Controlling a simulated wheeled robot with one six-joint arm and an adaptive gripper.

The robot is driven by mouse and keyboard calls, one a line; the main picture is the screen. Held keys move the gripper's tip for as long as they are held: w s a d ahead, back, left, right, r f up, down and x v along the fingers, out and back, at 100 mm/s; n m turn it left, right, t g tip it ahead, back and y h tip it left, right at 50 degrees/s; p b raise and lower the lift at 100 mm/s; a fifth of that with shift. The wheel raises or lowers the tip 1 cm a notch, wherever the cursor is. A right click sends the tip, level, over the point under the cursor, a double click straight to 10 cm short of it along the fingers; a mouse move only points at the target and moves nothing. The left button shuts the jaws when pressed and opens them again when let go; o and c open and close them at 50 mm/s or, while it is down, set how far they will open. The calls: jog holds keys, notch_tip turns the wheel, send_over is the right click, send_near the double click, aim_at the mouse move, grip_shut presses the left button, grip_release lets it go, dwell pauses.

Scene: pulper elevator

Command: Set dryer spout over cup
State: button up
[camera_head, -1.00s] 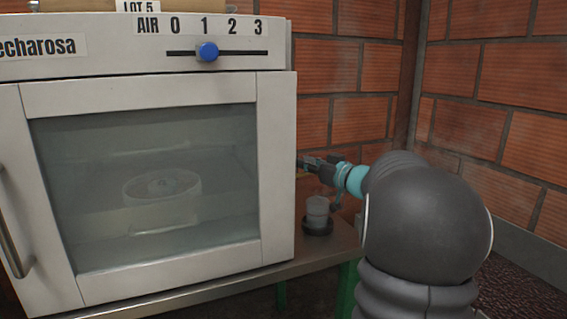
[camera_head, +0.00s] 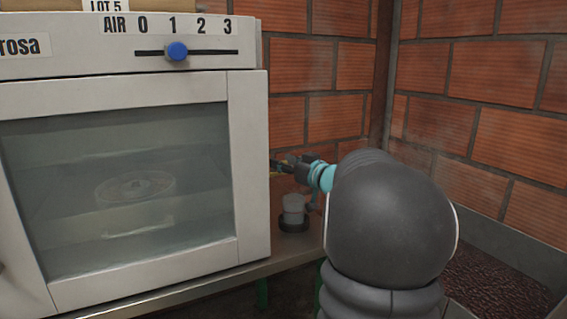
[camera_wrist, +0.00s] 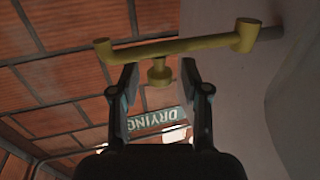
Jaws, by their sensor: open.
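The dryer (camera_head: 245,180) is a white cabinet with a glass door. Its yellow spout (camera_wrist: 180,48) shows in the wrist view as a pipe running left from the dryer's wall, with a rounded outer end and a short knob (camera_wrist: 159,74) hanging from its middle. My gripper (camera_wrist: 158,82) is open, with a finger on each side of the knob; I cannot tell if either touches it. In the head view, my gripper (camera_head: 276,164) is beside the dryer's right side, above the small grey cup (camera_head: 293,205). The cup stands upright on a dark round base (camera_head: 290,226).
The cup's metal table (camera_head: 215,279) has a narrow free strip right of the dryer. Brick walls (camera_head: 440,95) close in behind and at right. A sign reading DRYING (camera_wrist: 158,120) shows beyond my fingers. A blue slider (camera_head: 177,50) sits on the dryer's front.

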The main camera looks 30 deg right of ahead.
jog(key=s+d, duration=0.1)
jog(key=s, duration=1)
jog(key=shift+s+d, duration=0.3)
jog(key=c, duration=0.4)
jog(key=shift+m, duration=0.5)
jog(key=d, duration=0.1)
jog(key=w+d+f+p, duration=0.1)
jog(key=d, duration=0.1)
jog(key=w+d+f+p, duration=0.1)
jog(key=shift+w+d+f, duration=0.1)
jog(key=shift+d+f, duration=0.15)
jog(key=shift+d, duration=0.1)
grip_shut()
jog(key=w+d+m+y+p, duration=0.2)
jog(key=w+d+m, duration=0.1)
jog(key=d+m, duration=0.1)
jog(key=shift+w+a+r+m+g+y+b, duration=0.2)
jog(key=shift+w+a+r+m+y, duration=0.3)
jog(key=shift+w+a+m, duration=0.7)
jog(key=shift+w+a+r+m+g+y+b, duration=0.1)
jog(key=shift+w+a+r+m+y+b, duration=0.15)
jog(key=shift+w+a+m+y, duration=0.65)
jog(key=shift+w+a+r+m+g+y+b, duration=0.15)
jog(key=shift+w+a+r+m+y, duration=0.25)
jog(key=shift+w+a+m, duration=1.05)
